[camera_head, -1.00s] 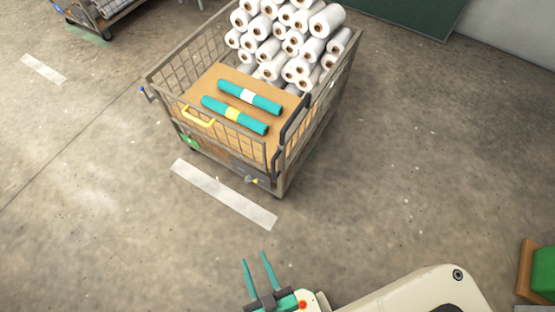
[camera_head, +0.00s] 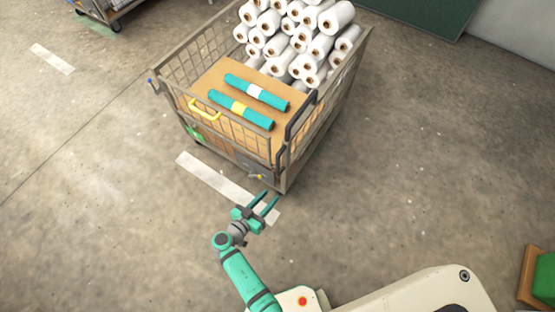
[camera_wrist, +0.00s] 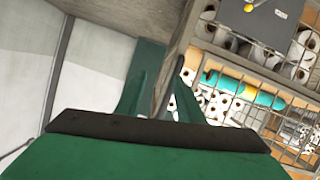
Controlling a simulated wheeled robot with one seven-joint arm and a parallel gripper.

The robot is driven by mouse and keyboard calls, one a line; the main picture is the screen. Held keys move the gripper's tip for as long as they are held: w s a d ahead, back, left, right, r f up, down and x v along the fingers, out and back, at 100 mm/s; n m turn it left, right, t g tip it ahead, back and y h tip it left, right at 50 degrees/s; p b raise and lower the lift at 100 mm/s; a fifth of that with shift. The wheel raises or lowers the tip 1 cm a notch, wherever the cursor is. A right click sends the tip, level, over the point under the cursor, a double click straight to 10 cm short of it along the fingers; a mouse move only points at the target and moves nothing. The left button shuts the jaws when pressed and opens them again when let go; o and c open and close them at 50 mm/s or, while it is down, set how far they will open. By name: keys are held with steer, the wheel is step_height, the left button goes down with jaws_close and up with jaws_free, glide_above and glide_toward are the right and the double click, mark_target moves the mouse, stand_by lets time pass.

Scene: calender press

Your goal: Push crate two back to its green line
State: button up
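A wire-sided crate on wheels (camera_head: 283,180) stands in the upper middle of the head view, with a green tag (camera_head: 193,133) on its front. I cannot read a number on it. A pale floor line (camera_head: 205,177) runs along its front side. A green line by this crate is not clear to see. My gripper (camera_head: 270,197) is open and empty, low at the crate's near right corner, its fingers apart. In the wrist view the crate's corner post (camera_wrist: 180,40) shows just beyond the fingertips; I cannot tell whether they touch.
The crate holds white rolls (camera_head: 290,30) and two teal rolls (camera_head: 257,92) on a brown board. Another cart (camera_head: 110,10) stands at the upper left, with a green mark (camera_head: 100,28) beside it. A green item (camera_head: 545,275) is at the right edge. Floor right of the crate is clear.

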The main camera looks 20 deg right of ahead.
mark_target(277, 160)
steer(key=w+a+r+m+h, duration=0.2)
steer(key=w+r+m+h, duration=0.2)
steer(key=w+r, duration=0.3)
steer(key=x, duration=0.3)
steer(key=r+x, duration=0.1)
steer(key=x, duration=0.6)
steer(key=shift+s+d+r, duration=0.15)
steer(key=shift+s+d, duration=0.05)
steer(key=shift+d, duration=0.35)
jaws_close()
